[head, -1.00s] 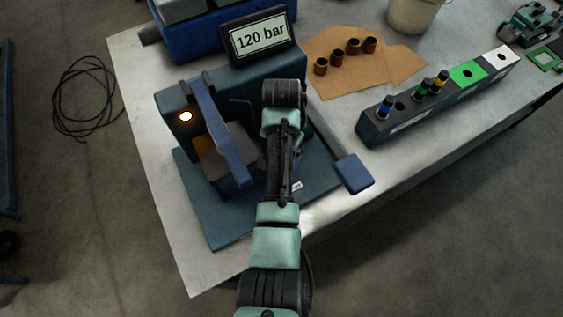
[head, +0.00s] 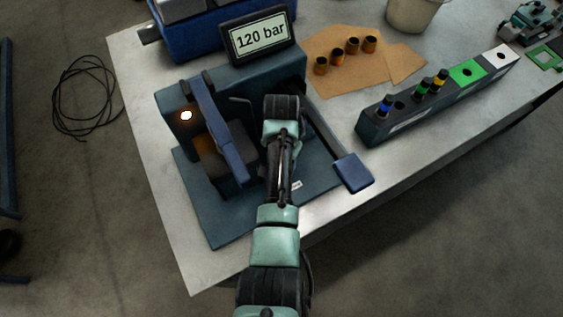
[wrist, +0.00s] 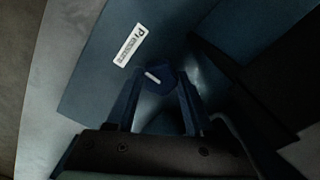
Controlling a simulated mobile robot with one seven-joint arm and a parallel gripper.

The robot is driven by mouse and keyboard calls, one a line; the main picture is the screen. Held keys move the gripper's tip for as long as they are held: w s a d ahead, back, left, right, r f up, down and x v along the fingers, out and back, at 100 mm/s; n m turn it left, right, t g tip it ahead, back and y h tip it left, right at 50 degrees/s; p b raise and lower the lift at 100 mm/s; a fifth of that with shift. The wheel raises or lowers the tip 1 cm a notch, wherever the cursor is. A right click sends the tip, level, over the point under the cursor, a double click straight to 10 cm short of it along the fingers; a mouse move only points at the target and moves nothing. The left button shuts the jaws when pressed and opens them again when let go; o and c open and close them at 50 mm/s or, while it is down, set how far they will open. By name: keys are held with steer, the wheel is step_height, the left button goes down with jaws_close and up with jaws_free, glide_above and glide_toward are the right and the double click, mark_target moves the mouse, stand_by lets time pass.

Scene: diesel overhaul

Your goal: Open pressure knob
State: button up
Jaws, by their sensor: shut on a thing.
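The pressure knob (wrist: 154,77) is a small dark blue knob with a white pointer line, beside a white label marked "P" on the tester's base plate in the wrist view. My gripper (wrist: 160,88) is shut on the knob, one finger on each side. In the head view my arm hides the knob and the fingers. The tester (head: 215,215) is a dark teal stand with a blue lever, an orange-lit lamp and a display (head: 260,37) reading "120 bar".
A long handle with a blue end block (head: 353,173) juts out right of my arm. A rack (head: 440,100) with several coloured injectors stands further right. Brown cardboard (head: 330,85) with several brass sleeves lies behind. A blue bin (head: 190,45) stands at the back left.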

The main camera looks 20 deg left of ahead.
jaws_close()
steer(key=n+p, duration=0.1)
steer(key=n, duration=0.2)
steer(key=shift+r+n, duration=0.1)
steer(key=shift+n, duration=0.2)
steer(key=n, duration=0.4)
steer(key=shift+n+p, duration=0.3)
steer(key=shift+p, duration=0.05)
steer(key=n, duration=0.4)
steer(key=shift+w+n, duration=0.1)
steer(key=shift+n, duration=0.2)
steer(key=shift+n+p, duration=0.35)
steer(key=shift+n, duration=2.15)
